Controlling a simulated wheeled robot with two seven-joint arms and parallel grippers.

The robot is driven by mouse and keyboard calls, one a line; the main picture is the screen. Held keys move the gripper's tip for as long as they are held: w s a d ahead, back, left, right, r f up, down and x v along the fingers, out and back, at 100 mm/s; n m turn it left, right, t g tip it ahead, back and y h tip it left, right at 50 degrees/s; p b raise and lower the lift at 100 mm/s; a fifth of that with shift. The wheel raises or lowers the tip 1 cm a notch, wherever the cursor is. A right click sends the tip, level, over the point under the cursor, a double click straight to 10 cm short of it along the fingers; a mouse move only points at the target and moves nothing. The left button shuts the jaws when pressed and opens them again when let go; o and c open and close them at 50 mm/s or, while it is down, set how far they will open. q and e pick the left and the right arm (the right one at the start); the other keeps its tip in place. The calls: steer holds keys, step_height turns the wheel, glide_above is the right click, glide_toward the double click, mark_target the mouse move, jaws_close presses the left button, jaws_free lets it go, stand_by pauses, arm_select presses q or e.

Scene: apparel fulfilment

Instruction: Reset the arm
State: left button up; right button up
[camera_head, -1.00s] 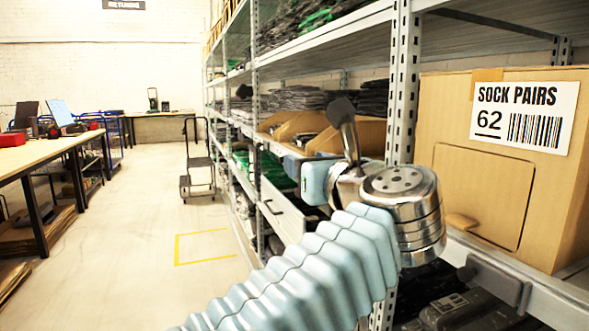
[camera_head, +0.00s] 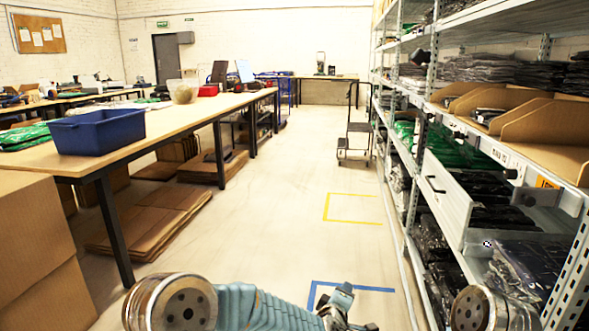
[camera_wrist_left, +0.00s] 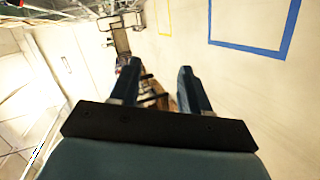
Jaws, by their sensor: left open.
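My left arm lies low across the bottom of the head view, a ribbed light-blue sleeve with a metal joint. Its gripper (camera_head: 343,303) is over the aisle floor, by the blue floor marking. In the left wrist view the two dark-blue fingers of the left gripper (camera_wrist_left: 156,82) stand apart with nothing held between them. A round metal joint of mine shows at the bottom right of the head view. My right gripper is not in view.
Metal shelving (camera_head: 575,265) with a drawer (camera_head: 446,192) and cardboard bins (camera_head: 545,125) lines the right. A long table (camera_head: 140,138) with a blue crate (camera_head: 97,130) stands left. A cardboard box (camera_head: 35,255) is at lower left.

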arm_select(q)
steer(key=s+a+f+m+g, duration=0.3)
steer(key=s+a+f, duration=0.2)
steer(key=a+f, duration=0.6)
steer(key=s+a+f+m+g, duration=0.2)
steer(key=s+a+f+g, duration=0.1)
steer(key=s, duration=0.6)
steer(key=s+a+f+m+g, duration=0.2)
steer(key=s+a+f+g, duration=0.1)
steer(key=s+a+f, duration=0.2)
steer(key=s+a+f+m+g, duration=0.2)
steer(key=s+f, duration=0.6)
steer(key=s, duration=0.5)
steer(key=shift+a+g+y, duration=0.4)
steer(key=shift+a+g, duration=0.3)
steer(key=shift+a, duration=0.45)
steer(key=shift+f, duration=0.1)
